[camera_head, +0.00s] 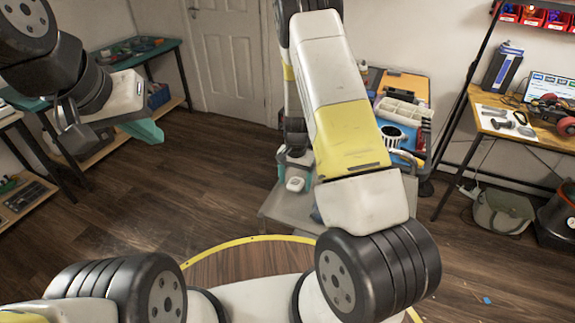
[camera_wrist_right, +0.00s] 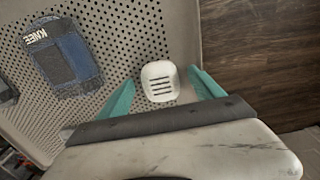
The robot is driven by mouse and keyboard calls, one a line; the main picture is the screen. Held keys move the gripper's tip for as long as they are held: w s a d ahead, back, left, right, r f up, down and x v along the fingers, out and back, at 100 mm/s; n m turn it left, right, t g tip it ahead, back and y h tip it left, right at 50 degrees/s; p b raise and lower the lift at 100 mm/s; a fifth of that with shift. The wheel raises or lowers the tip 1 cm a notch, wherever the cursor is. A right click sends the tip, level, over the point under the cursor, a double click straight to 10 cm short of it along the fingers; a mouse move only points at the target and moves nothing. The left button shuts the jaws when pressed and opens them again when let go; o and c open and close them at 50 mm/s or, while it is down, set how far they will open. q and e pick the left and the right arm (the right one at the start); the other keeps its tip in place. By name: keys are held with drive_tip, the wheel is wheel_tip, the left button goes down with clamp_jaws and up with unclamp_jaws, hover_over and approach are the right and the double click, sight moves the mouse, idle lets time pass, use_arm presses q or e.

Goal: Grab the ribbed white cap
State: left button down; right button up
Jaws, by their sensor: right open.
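The white cap (camera_wrist_right: 159,82) with dark ribs or slots lies on a perforated grey surface (camera_wrist_right: 135,35) in the right wrist view. It also shows as a small white piece in the head view (camera_head: 295,184). My right gripper (camera_wrist_right: 161,77) is open, with its teal fingertips to either side of the cap and a gap on both sides. I cannot tell how far above the surface the fingertips are. In the head view, my right forearm partly hides that surface. My left gripper (camera_head: 143,131) is raised at the upper left, away from the cap; its opening is not clear.
A blue and black knee pad (camera_wrist_right: 66,55) lies on the perforated surface left of the cap. The surface's edge and wooden floor (camera_wrist_right: 258,50) are to the right.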

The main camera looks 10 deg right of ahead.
drive_tip(key=shift+c, duration=0.5)
drive_tip(key=shift+r, duration=0.1)
drive_tip(key=c, duration=1.3)
